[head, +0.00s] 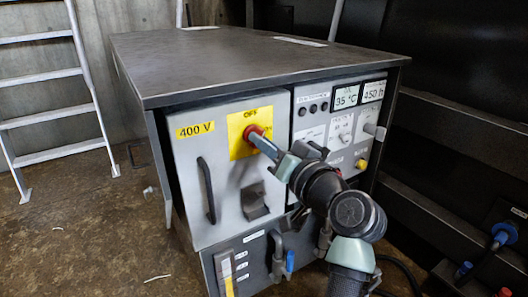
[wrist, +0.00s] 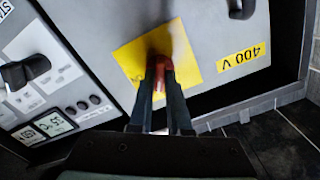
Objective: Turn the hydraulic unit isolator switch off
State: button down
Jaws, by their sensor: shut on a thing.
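The hydraulic unit (head: 228,172) is a grey metal cabinet with a dark flat top. Its isolator switch (head: 258,131) is a red knob on a yellow plate (head: 236,146), with the word OFF at the plate's top edge. In the wrist view the red switch (wrist: 162,75) sits between my two fingers, in front of the yellow plate (wrist: 190,58). My gripper (head: 266,143) reaches the knob from the lower right and is shut on it. The fingers (wrist: 160,85) cover part of the knob, so its exact angle is hard to tell.
A 400 V label (head: 195,130) and a dark vertical handle (head: 206,190) are left of the switch. A panel with displays (head: 346,96) and small knobs is on the right. A ladder (head: 50,110) leans at the left. Hoses with blue fittings (head: 290,260) hang below.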

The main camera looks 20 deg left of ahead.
jog(key=n+b, duration=0.3)
jog(key=n, duration=0.3)
jog(key=shift+b, duration=0.3)
dwell(0.4)
jog(key=c, duration=0.9)
grip_release()
jog(key=shift+o, duration=0.2)
jog(key=p+v, duration=0.4)
jog(key=v, duration=0.9)
jog(key=shift+p, duration=0.35)
